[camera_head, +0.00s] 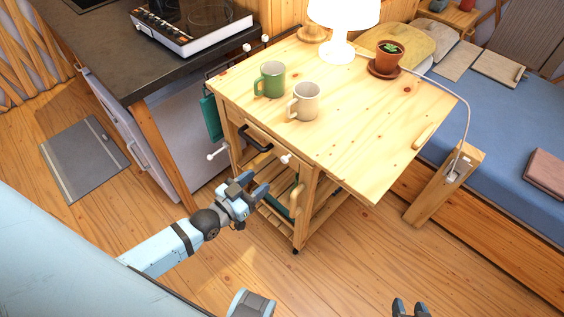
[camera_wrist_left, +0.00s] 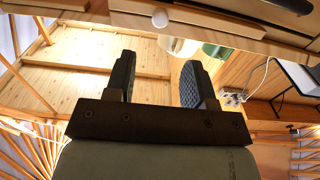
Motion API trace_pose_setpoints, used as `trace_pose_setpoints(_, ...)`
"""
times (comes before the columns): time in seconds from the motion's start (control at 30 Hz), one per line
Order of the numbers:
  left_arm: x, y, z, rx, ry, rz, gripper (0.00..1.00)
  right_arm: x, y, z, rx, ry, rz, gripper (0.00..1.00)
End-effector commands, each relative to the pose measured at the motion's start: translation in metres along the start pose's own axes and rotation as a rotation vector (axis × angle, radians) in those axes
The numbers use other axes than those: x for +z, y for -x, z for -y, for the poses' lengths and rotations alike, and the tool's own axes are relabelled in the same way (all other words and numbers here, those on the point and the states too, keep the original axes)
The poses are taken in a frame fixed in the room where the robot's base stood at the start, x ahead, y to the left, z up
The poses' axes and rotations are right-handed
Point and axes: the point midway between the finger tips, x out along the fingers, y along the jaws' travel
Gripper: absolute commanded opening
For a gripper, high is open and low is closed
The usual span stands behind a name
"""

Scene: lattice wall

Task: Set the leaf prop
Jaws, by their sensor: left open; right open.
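The wooden trolley (camera_head: 340,130) has its top extended to the right, past its front leg, as a level leaf (camera_head: 385,165) with a pale grip (camera_head: 425,135). A pale wooden piece (camera_head: 297,197) stands upright by the front leg under the top; I cannot tell if it is the leaf prop. My left gripper (camera_head: 254,185) is open and empty in front of the trolley, below the dark drawer handle (camera_head: 255,140). Its two fingers (camera_wrist_left: 160,82) stand apart in the left wrist view, with nothing between them. My right gripper (camera_head: 410,308) is open at the bottom edge, mostly cut off.
A green mug (camera_head: 270,79), a cream mug (camera_head: 304,102), a lamp (camera_head: 338,30) and a potted plant (camera_head: 390,54) stand on the top. A white cord (camera_head: 467,120) hangs past the leaf's right edge. A blue bed (camera_head: 500,130) lies right; the front floor is clear.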

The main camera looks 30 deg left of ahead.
Motion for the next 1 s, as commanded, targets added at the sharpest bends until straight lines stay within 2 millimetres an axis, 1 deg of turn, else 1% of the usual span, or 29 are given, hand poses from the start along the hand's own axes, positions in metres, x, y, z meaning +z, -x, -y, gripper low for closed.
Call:
trace_pose_setpoints(0.03, -0.001, -0.013, 0.0, -0.001, 0.0, -0.003, 0.49, 0.0, 0.0, -0.001, 0.001, 0.0, 0.001, 0.45)
trace_pose_setpoints(0.1, -0.001, -0.028, 0.0, 0.0, 0.0, -0.002, 0.49, 0.001, 0.0, -0.001, 0.002, 0.0, 0.002, 0.45)
trace_pose_setpoints(0.3, 0.0, -0.069, 0.0, 0.0, 0.0, 0.0, 0.49, 0.003, -0.001, -0.003, 0.006, 0.001, 0.004, 0.45)
trace_pose_setpoints(0.4, 0.0, -0.084, 0.0, 0.0, 0.0, -0.001, 0.49, 0.003, -0.001, -0.003, 0.006, 0.001, 0.004, 0.45)
trace_pose_setpoints(0.5, 0.0, -0.095, 0.0, 0.0, 0.0, 0.0, 0.49, 0.003, -0.001, -0.003, 0.006, 0.001, 0.004, 0.45)
trace_pose_setpoints(0.7, 0.001, -0.102, 0.0, 0.001, 0.0, 0.002, 0.49, 0.003, -0.001, -0.003, 0.006, 0.001, 0.004, 0.45)
trace_pose_setpoints(0.9, 0.001, -0.102, 0.0, 0.001, 0.0, 0.002, 0.49, 0.003, -0.001, -0.002, 0.004, 0.001, 0.004, 0.45)
trace_pose_setpoints(0.93, 0.001, -0.102, 0.0, 0.001, 0.0, 0.002, 0.47, 0.003, -0.001, -0.002, 0.004, 0.001, 0.004, 0.45)
trace_pose_setpoints(0.97, 0.001, -0.102, 0.0, 0.001, 0.0, 0.002, 0.4, 0.003, -0.001, -0.002, 0.003, 0.001, 0.004, 0.45)
trace_pose_setpoints(1.0, 0.001, -0.102, 0.0, 0.001, 0.0, 0.002, 0.31, 0.003, -0.001, -0.002, 0.003, 0.001, 0.004, 0.45)
